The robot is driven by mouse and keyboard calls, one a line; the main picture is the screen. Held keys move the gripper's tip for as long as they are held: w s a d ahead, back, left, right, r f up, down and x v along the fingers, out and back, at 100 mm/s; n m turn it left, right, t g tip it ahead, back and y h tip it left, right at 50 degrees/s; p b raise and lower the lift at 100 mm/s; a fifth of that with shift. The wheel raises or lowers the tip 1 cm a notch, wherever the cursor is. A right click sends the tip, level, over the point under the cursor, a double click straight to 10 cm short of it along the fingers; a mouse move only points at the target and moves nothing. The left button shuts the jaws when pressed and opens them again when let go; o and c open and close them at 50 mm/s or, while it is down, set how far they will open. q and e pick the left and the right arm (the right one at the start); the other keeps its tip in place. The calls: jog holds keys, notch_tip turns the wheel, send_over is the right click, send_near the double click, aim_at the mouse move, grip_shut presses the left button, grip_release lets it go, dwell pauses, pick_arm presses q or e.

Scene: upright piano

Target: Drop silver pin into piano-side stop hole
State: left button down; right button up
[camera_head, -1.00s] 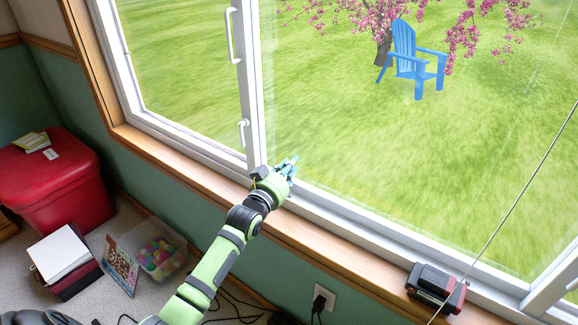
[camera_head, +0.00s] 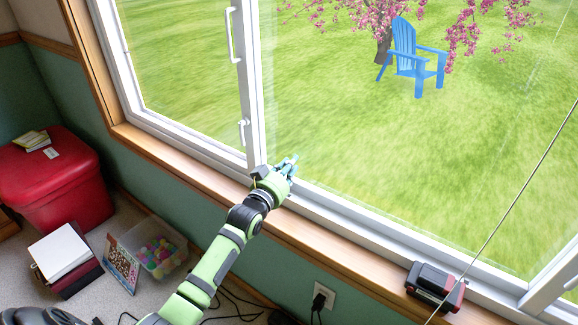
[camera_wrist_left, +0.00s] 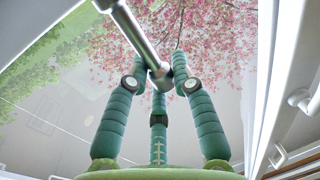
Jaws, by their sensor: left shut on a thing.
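My left gripper (camera_head: 288,166) is at the lower window frame, close to the sill, beside the upright of the sash. In the left wrist view its teal fingers (camera_wrist_left: 160,74) are closed around the end of a silver pin (camera_wrist_left: 138,40). The pin is a smooth metal rod that runs tilted from the fingertips to the upper left and out of that view. In the head view the pin is too small or hidden to make out. I cannot make out the stop hole in either view, and no piano shows. My right gripper is not in view.
The white window frame (camera_head: 345,223) and wooden sill (camera_head: 325,248) run under the arm. A black and red box (camera_head: 435,286) sits on the sill at right. A thin slanted line crosses the right side. A red bin (camera_head: 55,185) and clear tub (camera_head: 160,250) stand on the floor at left.

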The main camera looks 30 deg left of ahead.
pick_arm(q)
jog(key=shift+f+b, duration=0.8)
jog(key=shift+f, duration=0.4)
jog(key=shift+r+p, duration=0.1)
jog(key=shift+p, duration=0.6)
dwell(1.3)
jog(key=shift+s+f+b, duration=0.1)
jog(key=shift+f+b, duration=0.35)
jog(key=shift+f, duration=0.35)
dwell(0.5)
jog(key=shift+r+p, duration=0.45)
jog(key=shift+p, duration=0.15)
jog(key=shift+r+p, duration=0.8)
jog(key=shift+r, duration=0.2)
jog(key=shift+p, duration=0.55)
dwell(0.8)
jog(key=shift+f, duration=0.25)
